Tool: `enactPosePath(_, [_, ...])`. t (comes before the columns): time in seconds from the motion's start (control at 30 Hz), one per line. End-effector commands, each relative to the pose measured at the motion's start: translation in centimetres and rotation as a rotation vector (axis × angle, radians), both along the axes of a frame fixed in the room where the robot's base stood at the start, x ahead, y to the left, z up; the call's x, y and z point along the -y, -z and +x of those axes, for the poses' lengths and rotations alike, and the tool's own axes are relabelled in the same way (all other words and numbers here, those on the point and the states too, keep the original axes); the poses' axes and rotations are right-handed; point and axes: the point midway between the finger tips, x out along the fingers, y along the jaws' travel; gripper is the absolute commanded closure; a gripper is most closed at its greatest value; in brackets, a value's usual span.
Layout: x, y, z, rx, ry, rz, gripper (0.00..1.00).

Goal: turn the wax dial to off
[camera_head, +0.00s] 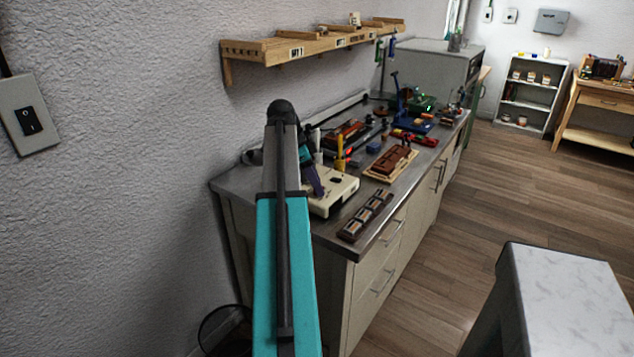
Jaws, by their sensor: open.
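A cream-coloured box (342,192), which may be the wax unit, stands near the front left of the steel-topped bench. A small dark spot (336,180) on its top may be the dial, but it is too small to read a setting. My teal arm reaches over the bench's left end and hides part of the box's left side. My gripper (318,191) is small and dark purple, open, and points down at the box's left part. I cannot tell whether it touches the box or the dial.
A yellow upright tool (340,155) stands behind the box. A brown block on a wooden tray (378,178) and a dark segmented strip (367,214) lie to the right. Several tools crowd the bench's far end. A wooden shelf (320,42) hangs above.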

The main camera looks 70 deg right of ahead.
Motion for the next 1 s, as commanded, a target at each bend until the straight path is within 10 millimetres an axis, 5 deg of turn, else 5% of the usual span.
enactPosePath(0.4, [0.08, 0.44, -0.18, 0.0, 0.0, 0.0, 0.59])
enactPosePath(0.63, [0.08, 0.42, -0.19, 0.0, 0.001, 0.0, 0.97])
enactPosePath(1.0, [0.03, 0.38, -0.31, -0.002, -0.036, -0.001, 0.97])
